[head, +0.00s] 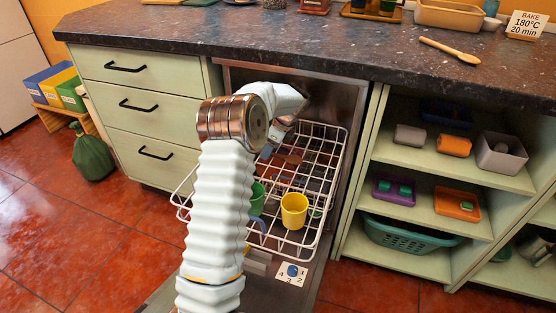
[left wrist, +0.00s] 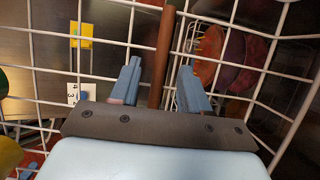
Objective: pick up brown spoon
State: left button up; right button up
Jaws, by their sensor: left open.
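A brown stick-like handle (left wrist: 163,55), which looks like that of the brown spoon, stands between my left gripper's fingers in the left wrist view. Its lower end is hidden behind the gripper's dark crossbar. My left gripper (left wrist: 160,88) is open, with one blue-grey finger on each side of the handle and a gap visible at each side. In the head view my left gripper (head: 270,148) is inside the white wire rack (head: 322,160) of the open dishwasher, partly hidden by my arm. The spoon cannot be made out clearly there. My right gripper is not in view.
A yellow cup (head: 294,211) and a green cup (head: 257,198) stand in the rack. Reddish-brown dishes (left wrist: 225,60) are at the right in the left wrist view. Rack wires surround the gripper. A light wooden spoon (head: 450,50) lies on the countertop (head: 200,35) above.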

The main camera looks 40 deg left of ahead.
pick_arm(q)
jog(key=shift+a+f, duration=0.1)
grip_shut()
jog(key=shift+r, duration=0.2)
dwell(0.5)
